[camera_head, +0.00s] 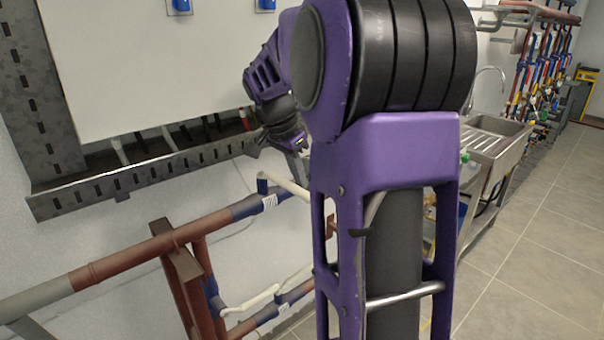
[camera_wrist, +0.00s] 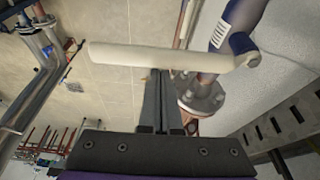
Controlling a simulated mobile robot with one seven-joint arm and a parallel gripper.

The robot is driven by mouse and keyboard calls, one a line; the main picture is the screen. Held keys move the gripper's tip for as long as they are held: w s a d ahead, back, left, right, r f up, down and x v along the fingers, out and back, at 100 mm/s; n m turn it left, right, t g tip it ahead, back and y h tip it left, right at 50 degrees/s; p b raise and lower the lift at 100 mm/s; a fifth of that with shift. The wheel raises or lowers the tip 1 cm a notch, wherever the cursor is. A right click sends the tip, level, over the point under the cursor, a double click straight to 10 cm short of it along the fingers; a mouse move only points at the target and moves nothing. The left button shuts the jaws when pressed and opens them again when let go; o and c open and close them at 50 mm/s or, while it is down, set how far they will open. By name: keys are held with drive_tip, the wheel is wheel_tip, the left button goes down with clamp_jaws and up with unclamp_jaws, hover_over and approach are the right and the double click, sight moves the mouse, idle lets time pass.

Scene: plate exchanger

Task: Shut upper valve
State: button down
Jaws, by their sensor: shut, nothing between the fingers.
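The upper valve's white lever (camera_head: 285,184) with a blue end (camera_head: 262,183) sits beside the upper pipe, left of my arm in the head view. In the wrist view the white lever (camera_wrist: 150,57) lies across the picture, with its blue pivot end (camera_wrist: 242,43) at the right. My gripper (camera_wrist: 161,75) is shut and empty, its fingertips at the lever's near edge around mid-length. I cannot tell whether they touch it. In the head view my gripper (camera_head: 297,165) is just above the lever, partly hidden by my arm. The valve body is largely hidden there.
A lower pipe with a similar white lever (camera_head: 250,301) runs below. A brown upright support (camera_head: 185,275) stands left of the valves. A slotted metal rail (camera_head: 140,178) runs above. A sink (camera_head: 495,135) stands at the right, with open tiled floor (camera_head: 545,240) before it.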

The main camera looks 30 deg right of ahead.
drive_tip(key=shift+s+a+m+b, duration=0.15)
drive_tip(key=shift+a+m+b, duration=0.25)
drive_tip(key=shift+a, duration=0.35)
drive_tip(key=shift+a+f, duration=0.1)
drive_tip(key=w+v, duration=0.1)
drive_tip(key=v, duration=1.6)
drive_tip(key=shift+s+d+r+p, duration=0.3)
drive_tip(key=shift+s+p, duration=0.05)
drive_tip(key=shift+p, duration=0.05)
drive_tip(key=x, duration=1.5)
drive_tip(key=shift+s+a+f+b, duration=0.15)
drive_tip(key=shift+f+b, duration=0.15)
